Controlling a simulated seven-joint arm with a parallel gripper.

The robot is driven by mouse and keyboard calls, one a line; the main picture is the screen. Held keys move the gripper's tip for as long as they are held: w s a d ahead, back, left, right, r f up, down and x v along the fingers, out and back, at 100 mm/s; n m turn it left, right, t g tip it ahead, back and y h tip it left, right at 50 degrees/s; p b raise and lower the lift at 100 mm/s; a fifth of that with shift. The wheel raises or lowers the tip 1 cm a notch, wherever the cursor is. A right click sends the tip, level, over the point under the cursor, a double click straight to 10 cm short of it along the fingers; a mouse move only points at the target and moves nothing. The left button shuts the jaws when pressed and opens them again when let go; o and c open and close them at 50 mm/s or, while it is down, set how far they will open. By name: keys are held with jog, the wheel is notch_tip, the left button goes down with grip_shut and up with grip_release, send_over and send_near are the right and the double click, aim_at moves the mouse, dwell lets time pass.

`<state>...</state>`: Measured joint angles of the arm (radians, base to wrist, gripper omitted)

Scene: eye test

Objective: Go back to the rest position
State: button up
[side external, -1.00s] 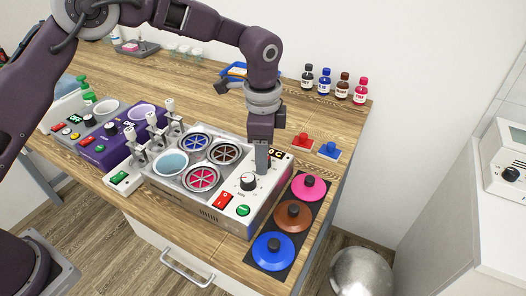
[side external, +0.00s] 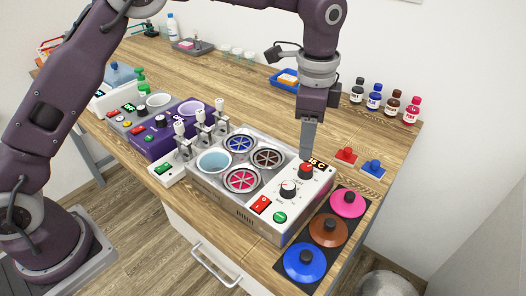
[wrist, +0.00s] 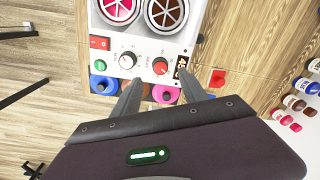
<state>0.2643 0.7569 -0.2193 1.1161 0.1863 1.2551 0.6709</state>
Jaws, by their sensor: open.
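My gripper (side external: 308,152) is in the air just above the white control panel of the water bath (side external: 318,185) and holds nothing. In the wrist view its two fingers (wrist: 160,90) are apart, with the panel between and beyond them. A red knob (side external: 306,170) is right below the fingertips in the side view; it also shows in the wrist view (wrist: 161,66). A black-marked knob (side external: 288,189) is beside it. A small display (side external: 317,163) is partly hidden by the gripper and hard to read.
Pink (side external: 347,203), brown (side external: 329,230) and blue (side external: 305,262) lids lie on a black strip at the right. Red (side external: 346,155) and blue (side external: 373,167) small blocks stand behind them. Several bottles (side external: 374,97) are at the back. A purple unit (side external: 165,130) is at left.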

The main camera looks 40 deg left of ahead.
jog(key=s+a+r+n+t, duration=0.3)
jog(key=s+a+r+n, duration=0.3)
jog(key=s+a+r, duration=0.7)
jog(key=s+a+f+n+t, duration=0.1)
jog(key=s+a+f+n, duration=0.1)
jog(key=s, duration=0.6)
jog(key=s+a+f+n+t, duration=0.1)
jog(key=s+a+n, duration=0.1)
jog(key=s+n, duration=0.3)
jog(key=s, duration=0.4)
jog(key=shift+f, duration=0.35)
